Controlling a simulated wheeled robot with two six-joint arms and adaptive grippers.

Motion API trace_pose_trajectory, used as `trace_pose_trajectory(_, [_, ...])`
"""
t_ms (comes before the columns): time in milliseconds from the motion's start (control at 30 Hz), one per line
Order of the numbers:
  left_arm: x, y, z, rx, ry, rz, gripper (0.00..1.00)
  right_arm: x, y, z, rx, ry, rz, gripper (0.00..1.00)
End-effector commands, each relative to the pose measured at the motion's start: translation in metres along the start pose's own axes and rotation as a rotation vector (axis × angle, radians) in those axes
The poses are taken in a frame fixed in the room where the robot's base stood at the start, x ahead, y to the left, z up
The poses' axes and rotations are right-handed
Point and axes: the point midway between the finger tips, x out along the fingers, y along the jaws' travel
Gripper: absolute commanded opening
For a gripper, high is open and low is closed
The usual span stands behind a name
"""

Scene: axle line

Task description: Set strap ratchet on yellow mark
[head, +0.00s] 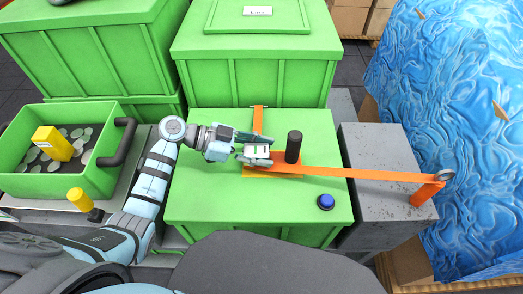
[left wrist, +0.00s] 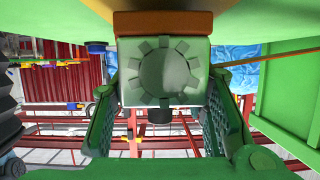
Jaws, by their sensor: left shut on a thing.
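My left gripper (head: 260,149) reaches in from the left over the green crate lid. It is shut on the strap ratchet (head: 257,151), whose pale grey, square body lies between the fingers. In the left wrist view the ratchet (left wrist: 165,72) shows a toothed round wheel on its face, with a finger on each side. A black upright handle (head: 293,146) stands just right of the fingers. The orange strap (head: 370,174) runs right from there. My right gripper is not in view.
A blue button (head: 325,202) sits on the lid's front right. A grey block (head: 385,160) stands to the right, with blue wrap (head: 460,110) beyond. A green bin (head: 100,180) with a yellow block (head: 53,143) is at left. Green crates (head: 255,65) stand behind. The lid's front left is clear.

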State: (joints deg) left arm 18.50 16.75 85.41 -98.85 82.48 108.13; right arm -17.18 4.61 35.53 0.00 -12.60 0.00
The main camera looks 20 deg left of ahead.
Motion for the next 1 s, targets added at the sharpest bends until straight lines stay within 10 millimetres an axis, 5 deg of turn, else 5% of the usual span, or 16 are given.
trace_pose_trajectory(467, [0.0039,0.0002,0.0088,0.0,0.001,0.0,0.01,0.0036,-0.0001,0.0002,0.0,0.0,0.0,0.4])
trace_pose_trajectory(500, [0.0039,0.0001,0.0088,0.0,0.001,0.0,0.44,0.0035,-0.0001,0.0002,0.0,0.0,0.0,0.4])
trace_pose_trajectory(633, [0.0037,0.0001,0.0086,0.0,0.001,0.0,0.64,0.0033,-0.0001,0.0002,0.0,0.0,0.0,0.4])
trace_pose_trajectory(1000, [-0.0032,0.0,0.0098,-0.001,-0.001,-0.001,0.64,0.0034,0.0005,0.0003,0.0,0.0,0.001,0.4])
